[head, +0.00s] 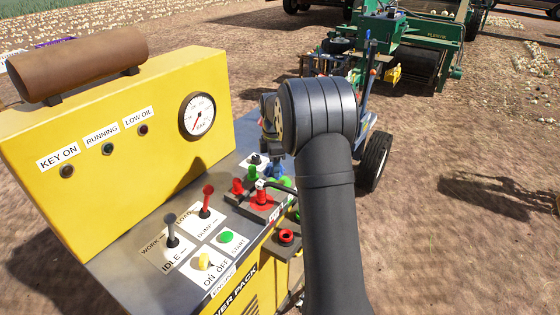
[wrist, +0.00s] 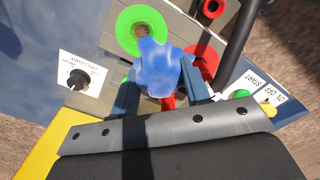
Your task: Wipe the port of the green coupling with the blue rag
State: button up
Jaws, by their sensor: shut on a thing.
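My gripper (wrist: 162,84) is shut on the blue rag (wrist: 158,66), a crumpled bundle between its two fingers in the wrist view. The green coupling (wrist: 126,22) shows as a green ring just above the rag in that view. The rag overlaps the ring's lower edge; I cannot tell whether they touch. In the head view, the green coupling (head: 283,182) is partly hidden behind my arm, low on the right end of the panel.
A red coupling (wrist: 207,56) with a black hose (wrist: 240,42) is right of the rag. The yellow power pack (head: 110,110) carries a gauge (head: 197,115), levers and an engine switch (head: 202,262). A green machine (head: 425,45) stands farther back on dirt.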

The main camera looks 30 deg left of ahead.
aim_at(275, 188)
jog(key=shift+f, duration=2.7)
jog(key=shift+w+f, duration=0.3)
jog(key=shift+f, duration=0.5)
jog(key=shift+c, duration=0.4)
jog(key=shift+w, duration=3.05)
jog(key=shift+s, duration=3.4)
jog(key=shift+w+r, duration=0.1)
jog(key=shift+r, duration=4)
